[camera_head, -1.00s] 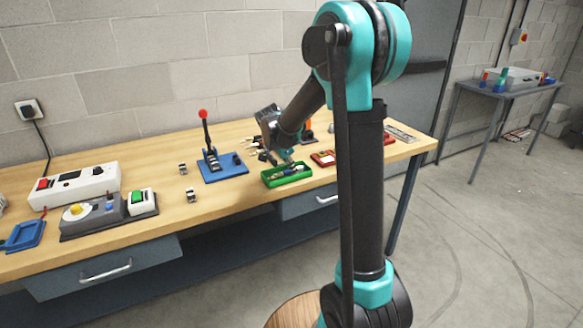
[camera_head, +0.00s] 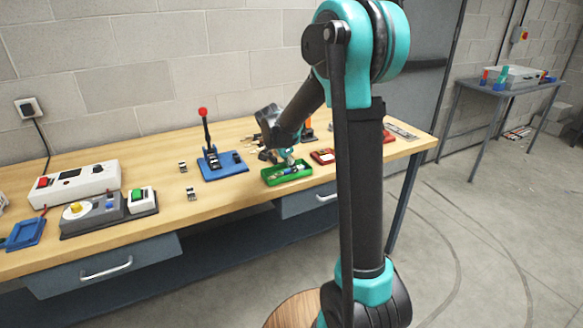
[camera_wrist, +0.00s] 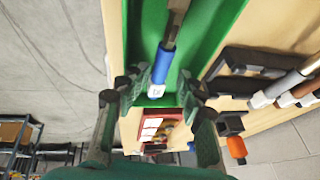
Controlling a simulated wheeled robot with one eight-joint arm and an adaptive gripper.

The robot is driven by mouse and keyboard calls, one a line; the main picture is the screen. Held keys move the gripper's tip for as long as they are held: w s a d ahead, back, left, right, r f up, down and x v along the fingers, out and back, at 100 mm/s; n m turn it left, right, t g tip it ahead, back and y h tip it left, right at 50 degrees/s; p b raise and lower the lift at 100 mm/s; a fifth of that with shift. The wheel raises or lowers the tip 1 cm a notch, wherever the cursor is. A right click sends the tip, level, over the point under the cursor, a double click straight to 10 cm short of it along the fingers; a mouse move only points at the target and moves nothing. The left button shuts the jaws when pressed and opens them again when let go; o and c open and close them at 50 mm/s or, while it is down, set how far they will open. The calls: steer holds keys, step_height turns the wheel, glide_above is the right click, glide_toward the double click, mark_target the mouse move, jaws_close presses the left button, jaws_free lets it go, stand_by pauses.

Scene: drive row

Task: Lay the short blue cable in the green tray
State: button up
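The green tray (camera_head: 268,181) sits near the front edge of the workbench; its green floor and wall (camera_wrist: 203,28) fill the top of the wrist view. The short blue cable (camera_wrist: 160,68), with a blue sleeve, a pale tip and a dark stretch, lies along the tray in the wrist view. It shows small in the head view (camera_head: 287,171). My gripper (camera_wrist: 163,84) is open over the tray, its fingertips on either side of the blue end with gaps visible. Whether the cable rests fully on the tray floor is hard to tell.
A red box (camera_head: 322,156) stands just right of the tray. A blue base with a red-knobbed lever (camera_head: 222,166) stands to the left. Dark parts and pale rods (camera_wrist: 262,78) lie behind the tray.

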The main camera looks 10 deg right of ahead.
steer(key=v, duration=1.1)
steer(key=shift+s+a+r, duration=0.15)
steer(key=shift+a+r, duration=0.05)
steer(key=shift+r, duration=0.15)
steer(key=s+d+f+n+y, duration=0.1)
steer(key=s+d+f+n, duration=0.1)
steer(key=s+f+n, duration=0.3)
steer(key=s+d+f+n+y, duration=0.1)
steer(key=s+d+f+n, duration=0.2)
steer(key=s, duration=1)
steer(key=s+d+f+n+y, duration=0.1)
steer(key=s+d+f+n, duration=0.1)
steer(key=s+f+n, duration=0.4)
steer(key=s+f, duration=0.2)
steer(key=s, duration=0.1)
steer(key=shift+d+f+n+t+y, duration=0.3)
steer(key=shift+d+f+n+t, duration=0.1)
